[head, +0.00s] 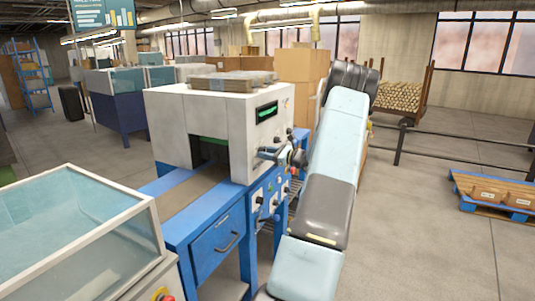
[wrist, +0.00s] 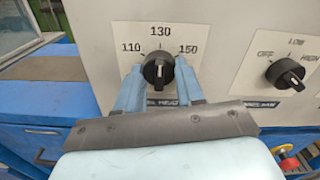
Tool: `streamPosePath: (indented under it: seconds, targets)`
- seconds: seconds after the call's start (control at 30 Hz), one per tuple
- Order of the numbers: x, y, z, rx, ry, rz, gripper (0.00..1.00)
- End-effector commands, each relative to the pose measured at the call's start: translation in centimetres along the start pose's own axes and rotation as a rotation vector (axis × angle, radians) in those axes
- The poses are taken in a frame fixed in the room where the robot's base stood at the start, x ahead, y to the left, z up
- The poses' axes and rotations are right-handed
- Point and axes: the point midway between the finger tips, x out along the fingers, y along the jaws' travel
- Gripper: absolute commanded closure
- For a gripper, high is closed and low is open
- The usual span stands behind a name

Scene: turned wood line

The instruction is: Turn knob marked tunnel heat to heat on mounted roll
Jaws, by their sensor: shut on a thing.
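The tunnel heat knob (wrist: 159,69) is black and round, on a pale panel with 110, 130 and 150 around it. The label below is partly hidden; "HEAT" shows. A short white mark shows on the knob's face; I cannot tell exactly which number it points to. My gripper (wrist: 160,82) has its two blue fingers on the knob's left and right sides, shut on it. In the head view, my gripper (head: 288,156) is at the front of the white tunnel machine (head: 215,120), and the knob is hidden there. I cannot make out a mounted roll.
A second black knob (wrist: 285,74), marked OFF, LOW and HIGH, is close on the right. A red button (wrist: 286,153) is below it. The blue drawer (head: 217,243) is under the machine. A glass-sided case (head: 95,262) stands at front left.

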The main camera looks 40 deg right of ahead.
Motion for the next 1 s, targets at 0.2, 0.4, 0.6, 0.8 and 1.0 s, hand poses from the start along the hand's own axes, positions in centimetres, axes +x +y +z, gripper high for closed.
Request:
streamPosePath:
  seconds: [0.2, 0.4, 0.6, 0.8, 1.0]
  targets:
    - [-0.3, -0.2, -0.2, 0.001, 0.006, -0.006, 0.93]
    - [-0.2, -0.2, -0.1, -0.001, 0.004, -0.005, 0.48]
    - [-0.1, -0.1, 0.0, -0.001, 0.002, -0.003, 0.37]
    - [-0.3, -0.1, 0.0, -0.002, 0.001, -0.003, 0.37]
    - [-2.3, -0.2, 0.0, -0.002, 0.001, -0.003, 0.37]
